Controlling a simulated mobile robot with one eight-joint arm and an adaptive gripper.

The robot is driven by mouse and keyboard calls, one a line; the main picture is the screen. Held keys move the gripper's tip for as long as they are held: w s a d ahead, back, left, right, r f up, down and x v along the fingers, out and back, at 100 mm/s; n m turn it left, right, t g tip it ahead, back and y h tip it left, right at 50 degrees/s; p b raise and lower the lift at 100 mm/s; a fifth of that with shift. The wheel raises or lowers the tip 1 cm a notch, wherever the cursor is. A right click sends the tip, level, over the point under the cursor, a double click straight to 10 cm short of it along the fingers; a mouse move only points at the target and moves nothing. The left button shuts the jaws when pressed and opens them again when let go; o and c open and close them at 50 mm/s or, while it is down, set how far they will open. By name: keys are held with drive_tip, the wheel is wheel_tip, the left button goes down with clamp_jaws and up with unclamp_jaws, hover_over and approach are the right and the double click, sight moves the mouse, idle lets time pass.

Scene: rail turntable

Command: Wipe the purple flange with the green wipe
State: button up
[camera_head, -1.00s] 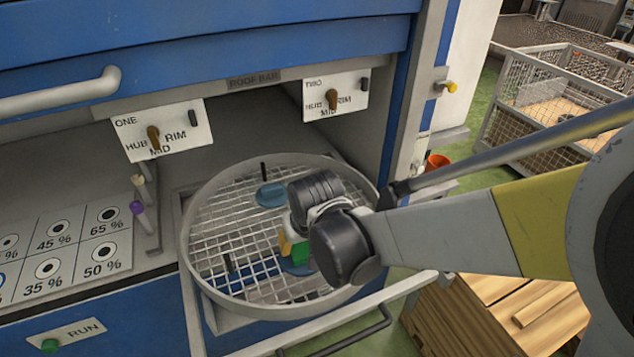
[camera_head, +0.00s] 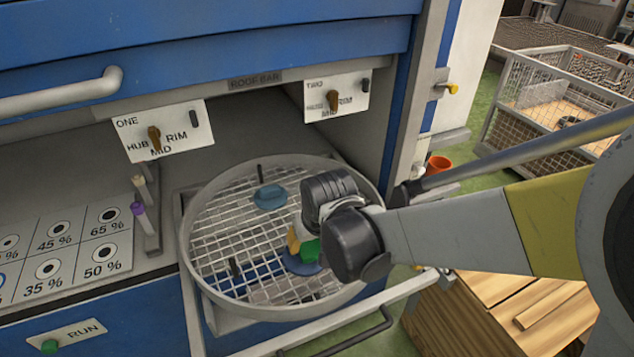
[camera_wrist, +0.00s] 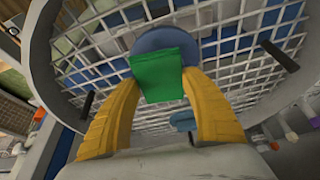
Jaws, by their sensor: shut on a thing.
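My gripper (camera_head: 301,243) has yellow fingers, shut on a green wipe (camera_head: 311,250). It hangs over the front right part of the round mesh turntable (camera_head: 205,275). In the wrist view, the wipe (camera_wrist: 160,75) spans the gap between the fingertips and covers the near part of a bluish-violet flange (camera_wrist: 165,40). This flange (camera_head: 301,266) lies just below the wipe in the head view; I cannot tell whether they touch. A bluer, teal-tinted flange (camera_head: 270,196) lies further back on the mesh. No plainly purple flange shows.
A raised rim rings the turntable, and dark pegs (camera_head: 233,267) stand on the mesh. The blue cabinet with its roof bar (camera_head: 253,82) overhangs the back. A grey rail (camera_head: 345,328) runs in front. The left of the mesh is open.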

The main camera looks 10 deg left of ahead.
sight(293, 261)
drive_tip(key=shift+w+d, duration=0.1)
drive_tip(key=shift+d, duration=0.1)
drive_tip(key=shift+s+a, duration=0.45)
drive_tip(key=shift+a, duration=0.25)
drive_tip(key=shift+s+a, duration=0.45)
drive_tip(key=shift+a, duration=0.25)
drive_tip(key=shift+s+a, duration=0.45)
drive_tip(key=shift+a, duration=0.25)
drive_tip(key=shift+w+d, duration=0.7)
drive_tip(key=shift+d, duration=0.35)
drive_tip(key=shift+w+d, duration=0.7)
drive_tip(key=shift+d, duration=0.35)
drive_tip(key=shift+r, duration=0.15)
wheel_tip(293, 261, up, 8)
drive_tip(key=p, duration=0.6)
